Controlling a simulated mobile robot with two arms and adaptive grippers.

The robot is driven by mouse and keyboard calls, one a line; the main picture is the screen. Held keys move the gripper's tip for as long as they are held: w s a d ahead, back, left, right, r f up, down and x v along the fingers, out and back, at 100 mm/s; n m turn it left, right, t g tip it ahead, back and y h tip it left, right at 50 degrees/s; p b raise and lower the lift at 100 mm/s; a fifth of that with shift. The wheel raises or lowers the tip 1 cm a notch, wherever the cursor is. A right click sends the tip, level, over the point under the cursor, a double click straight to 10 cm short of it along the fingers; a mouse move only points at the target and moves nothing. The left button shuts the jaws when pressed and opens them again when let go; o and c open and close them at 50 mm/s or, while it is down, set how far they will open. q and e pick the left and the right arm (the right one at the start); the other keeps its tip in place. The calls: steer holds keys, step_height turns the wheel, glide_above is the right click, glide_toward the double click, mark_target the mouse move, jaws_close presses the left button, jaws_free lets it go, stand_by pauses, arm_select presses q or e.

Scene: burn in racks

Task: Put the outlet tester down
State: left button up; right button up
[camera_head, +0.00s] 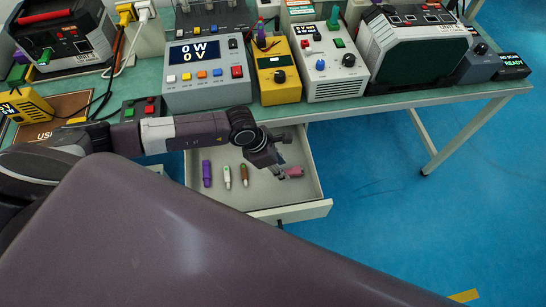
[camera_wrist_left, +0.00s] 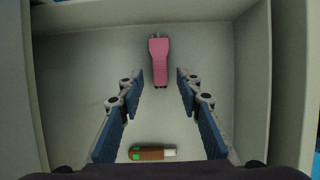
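A pink handheld device with small metal prongs, which looks like the outlet tester (camera_head: 294,172), lies in the open drawer (camera_head: 262,205), near its right side. In the left wrist view the tester (camera_wrist_left: 159,60) lies on the drawer floor, with its near end between the fingertips and a gap on both sides. My left gripper (camera_head: 280,168) reaches down into the drawer beside the tester. In the left wrist view my left gripper (camera_wrist_left: 160,78) is open, its blue-padded fingers wide apart and holding nothing. My right gripper is not in view.
A brown stick with a green mark (camera_wrist_left: 152,154) lies in the drawer; white (camera_head: 227,177) and purple (camera_head: 207,173) sticks lie left of it. The drawer walls stand close around my gripper. The green bench (camera_head: 425,98) above holds several instruments. Blue floor is clear at right.

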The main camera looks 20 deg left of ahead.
arm_select(q)
steer(key=v, duration=0.9)
steer(key=shift+r+b, duration=0.25)
steer(key=shift+b, duration=0.15)
steer(key=shift+s+a, duration=0.1)
steer(key=shift+s, duration=0.05)
